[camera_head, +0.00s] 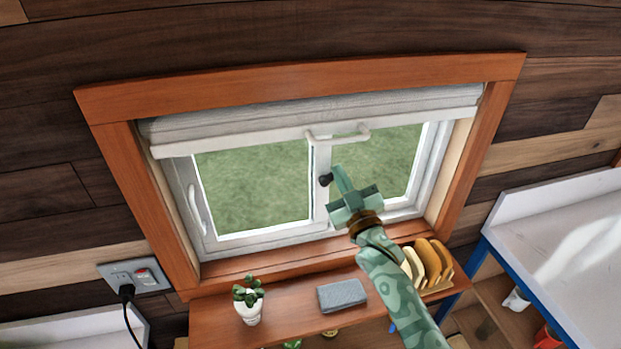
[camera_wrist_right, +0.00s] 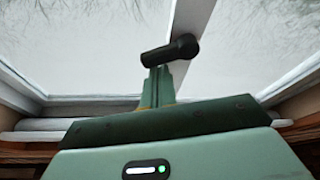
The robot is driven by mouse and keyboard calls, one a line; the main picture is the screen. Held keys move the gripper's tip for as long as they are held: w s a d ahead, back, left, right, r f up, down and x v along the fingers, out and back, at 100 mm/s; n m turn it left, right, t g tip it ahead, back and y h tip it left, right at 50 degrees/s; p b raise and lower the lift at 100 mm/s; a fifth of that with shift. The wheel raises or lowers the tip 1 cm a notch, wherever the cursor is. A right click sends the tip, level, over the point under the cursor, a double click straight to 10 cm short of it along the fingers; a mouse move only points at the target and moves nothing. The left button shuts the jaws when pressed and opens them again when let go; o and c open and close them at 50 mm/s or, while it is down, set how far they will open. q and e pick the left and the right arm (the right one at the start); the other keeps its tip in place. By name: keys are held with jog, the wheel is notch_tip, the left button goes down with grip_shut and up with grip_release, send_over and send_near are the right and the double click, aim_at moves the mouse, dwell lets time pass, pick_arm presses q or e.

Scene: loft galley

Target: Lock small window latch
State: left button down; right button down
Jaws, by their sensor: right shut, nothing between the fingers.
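The small black window latch (camera_head: 325,180) sits on the white middle stile of the sliding window. In the right wrist view the latch (camera_wrist_right: 168,51) has a rounded end over the stile and a short arm pointing left, slightly down. My right gripper (camera_head: 341,178) is at the window, its fingertips just right of the latch in the head view. In the wrist view its closed fingers (camera_wrist_right: 158,84) are just below the latch arm, which overlaps their tips. I cannot tell whether they touch. The fingers are shut and empty. My left gripper is in neither view.
A grey blind (camera_head: 250,120) with a white pull handle (camera_head: 340,134) hangs above the latch. On the wooden shelf (camera_head: 285,318) below are a potted plant (camera_head: 248,308), a grey cloth-like block (camera_head: 342,295) and a bread holder (camera_head: 437,287) beside my right arm.

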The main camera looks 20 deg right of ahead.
jog(key=shift+d+f+m+h, duration=0.3)
jog(key=shift+m, duration=0.7)
jog(key=b+v, duration=0.3)
jog(key=v, duration=1.3)
jog(key=shift+f, duration=0.2)
jog(key=shift+s, duration=0.1)
